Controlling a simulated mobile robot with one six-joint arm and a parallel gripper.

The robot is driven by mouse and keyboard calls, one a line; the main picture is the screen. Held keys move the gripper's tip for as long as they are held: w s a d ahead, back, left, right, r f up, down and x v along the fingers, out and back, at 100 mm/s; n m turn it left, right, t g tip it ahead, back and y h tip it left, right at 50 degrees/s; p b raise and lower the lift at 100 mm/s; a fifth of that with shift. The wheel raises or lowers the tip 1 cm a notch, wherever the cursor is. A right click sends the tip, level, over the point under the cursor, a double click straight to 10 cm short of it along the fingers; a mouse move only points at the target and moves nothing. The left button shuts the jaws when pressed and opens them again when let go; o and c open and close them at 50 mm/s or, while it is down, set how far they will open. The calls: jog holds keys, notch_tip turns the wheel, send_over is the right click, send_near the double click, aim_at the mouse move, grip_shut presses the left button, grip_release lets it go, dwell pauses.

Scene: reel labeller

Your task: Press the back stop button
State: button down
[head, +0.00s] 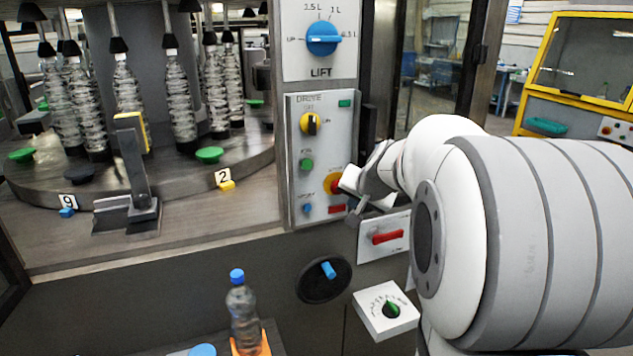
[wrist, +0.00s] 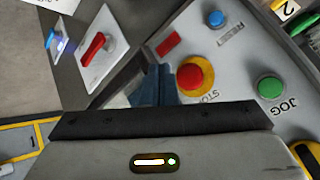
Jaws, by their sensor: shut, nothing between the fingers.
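A red stop button (head: 333,184) on a yellow base sits low on the grey drive panel. It also shows in the wrist view (wrist: 194,76), with a "STOP" label beside it. My gripper (head: 348,188) is at the panel's right edge and partly covers the button in the head view. In the wrist view the dark fingers of my gripper (wrist: 153,84) are together and empty, just left of the button. I cannot tell whether the fingertips touch the panel.
A red handle (head: 387,237) sits to the right below. A bottle (head: 242,310) stands in front. The carousel (head: 180,178) holds several bottles at left.

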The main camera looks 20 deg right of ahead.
jog(key=shift+w+a+p, duration=0.1)
jog(key=shift+w+p, duration=0.3)
jog(key=shift+w, duration=1.55)
dwell(0.5)
jog(key=shift+w, duration=0.4)
jog(key=shift+w, duration=0.45)
dwell(0.6)
jog(key=shift+s, duration=0.15)
jog(key=shift+s+b, duration=0.45)
jog(key=shift+s, duration=0.3)
jog(key=shift+s, duration=0.1)
